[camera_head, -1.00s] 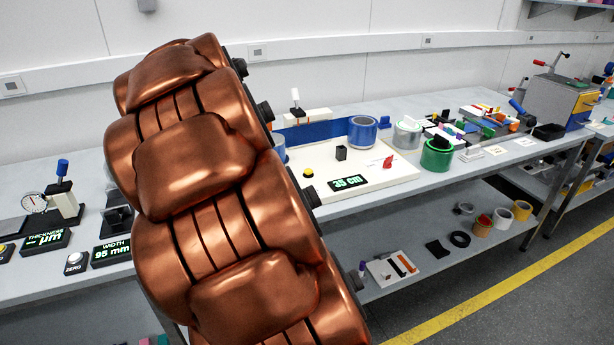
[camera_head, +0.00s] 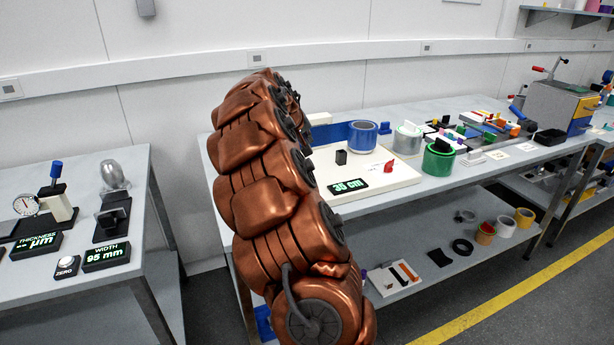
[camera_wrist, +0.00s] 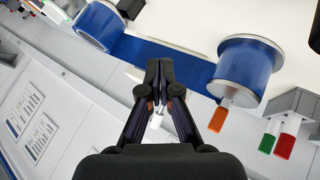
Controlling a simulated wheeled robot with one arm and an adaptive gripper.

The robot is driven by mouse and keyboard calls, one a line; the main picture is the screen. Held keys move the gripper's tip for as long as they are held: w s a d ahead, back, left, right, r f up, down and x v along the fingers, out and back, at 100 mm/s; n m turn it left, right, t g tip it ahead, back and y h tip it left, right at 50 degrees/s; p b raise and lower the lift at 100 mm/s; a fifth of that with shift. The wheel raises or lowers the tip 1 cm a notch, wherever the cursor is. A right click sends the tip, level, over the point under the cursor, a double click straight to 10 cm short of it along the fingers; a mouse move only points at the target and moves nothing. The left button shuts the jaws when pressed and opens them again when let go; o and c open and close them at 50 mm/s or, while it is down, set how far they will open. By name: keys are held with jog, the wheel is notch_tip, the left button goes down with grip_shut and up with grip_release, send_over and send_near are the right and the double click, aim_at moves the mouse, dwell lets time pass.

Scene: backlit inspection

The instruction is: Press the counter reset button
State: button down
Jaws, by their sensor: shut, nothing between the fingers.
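The white counter board (camera_head: 400,178) lies on the bench in the head view. Its black display (camera_head: 348,186) has green characters that seem to read 30 cm. The yellow button on that board, seen in the earlier head frame, is now hidden behind my copper arm. I see no button in the wrist view. My gripper (camera_wrist: 159,66) shows there, shut and empty, with its fingertips over or near a blue strip (camera_wrist: 135,50). It is hidden behind my arm in the head view.
A blue roll (camera_head: 362,135), a black block (camera_head: 341,157) and a red pointer (camera_head: 389,167) are on the board. A green roll (camera_head: 438,160) stands to its right. The left bench holds a ZERO button (camera_head: 67,262) and a WIDTH display (camera_head: 106,256). A gap separates the benches.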

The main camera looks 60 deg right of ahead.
jog(key=shift+f, duration=0.15)
jog(key=shift+f+b, duration=1.75)
jog(key=shift+f, duration=2.5)
jog(key=shift+f, duration=0.1)
jog(key=shift+f, duration=0.3)
jog(key=shift+s+f+b, duration=0.1)
jog(key=shift+f+b, duration=0.3)
jog(key=shift+r, duration=0.8)
jog(key=shift+r+p, duration=0.1)
jog(key=shift+p, duration=0.2)
jog(key=shift+r+p, duration=0.8)
jog(key=shift+r, duration=1.6)
